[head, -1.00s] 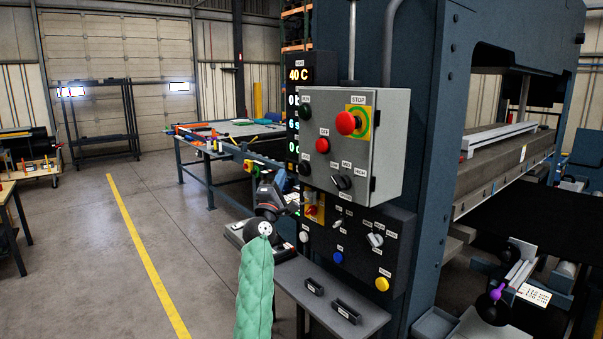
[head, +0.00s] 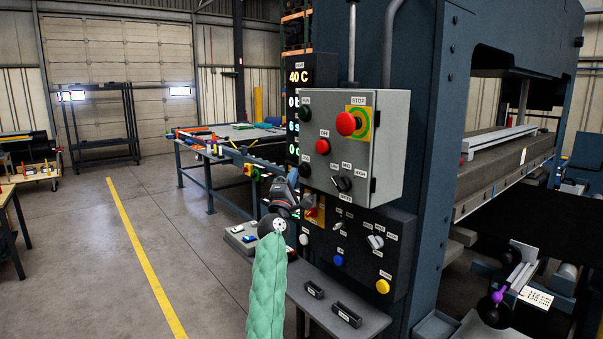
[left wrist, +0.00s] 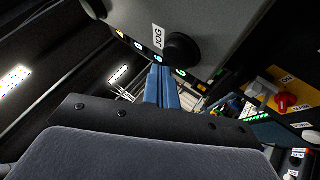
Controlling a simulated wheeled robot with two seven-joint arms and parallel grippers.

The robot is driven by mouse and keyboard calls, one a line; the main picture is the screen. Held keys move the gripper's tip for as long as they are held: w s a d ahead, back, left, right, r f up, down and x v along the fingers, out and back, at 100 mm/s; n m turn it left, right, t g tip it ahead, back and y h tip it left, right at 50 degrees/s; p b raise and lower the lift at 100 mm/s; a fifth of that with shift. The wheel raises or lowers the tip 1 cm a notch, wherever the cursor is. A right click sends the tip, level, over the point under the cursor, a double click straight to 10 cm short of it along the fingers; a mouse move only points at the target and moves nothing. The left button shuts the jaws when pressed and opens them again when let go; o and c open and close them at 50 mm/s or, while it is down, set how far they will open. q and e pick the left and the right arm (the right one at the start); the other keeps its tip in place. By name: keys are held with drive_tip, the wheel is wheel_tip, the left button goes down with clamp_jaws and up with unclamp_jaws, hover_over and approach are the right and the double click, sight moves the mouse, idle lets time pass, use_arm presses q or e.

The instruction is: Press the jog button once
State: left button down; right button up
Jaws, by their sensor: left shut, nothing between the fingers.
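The jog button (left wrist: 182,50) is a round black button beside a white JOG label on the underside-facing edge of the grey control box in the left wrist view. In the head view it is the black button (head: 305,169) at the box's lower left. My left gripper (head: 297,184) is just below and left of it, in front of the panel. Its blue fingers (left wrist: 160,72) are shut and empty, their tips close to the button and slightly to its left in the wrist view. I cannot tell whether they touch. My right gripper is not in view.
The grey box also carries a red stop button (head: 346,123), a red off button (head: 323,146) and a black speed knob (head: 342,183). Below is a dark panel with a blue button (head: 338,260) and a yellow button (head: 383,286). A shelf (head: 330,303) juts out underneath.

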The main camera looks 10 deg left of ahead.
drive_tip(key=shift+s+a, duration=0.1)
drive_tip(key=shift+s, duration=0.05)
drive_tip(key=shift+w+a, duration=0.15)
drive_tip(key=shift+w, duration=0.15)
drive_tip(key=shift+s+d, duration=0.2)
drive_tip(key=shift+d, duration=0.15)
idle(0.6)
use_arm(q)
drive_tip(key=shift+w+d, duration=0.1)
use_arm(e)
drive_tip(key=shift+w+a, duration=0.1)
use_arm(q)
drive_tip(key=shift+w+d, duration=0.15)
drive_tip(key=shift+w, duration=0.05)
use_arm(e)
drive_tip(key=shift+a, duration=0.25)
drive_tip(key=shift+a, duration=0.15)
use_arm(q)
drive_tip(key=shift+w, duration=0.1)
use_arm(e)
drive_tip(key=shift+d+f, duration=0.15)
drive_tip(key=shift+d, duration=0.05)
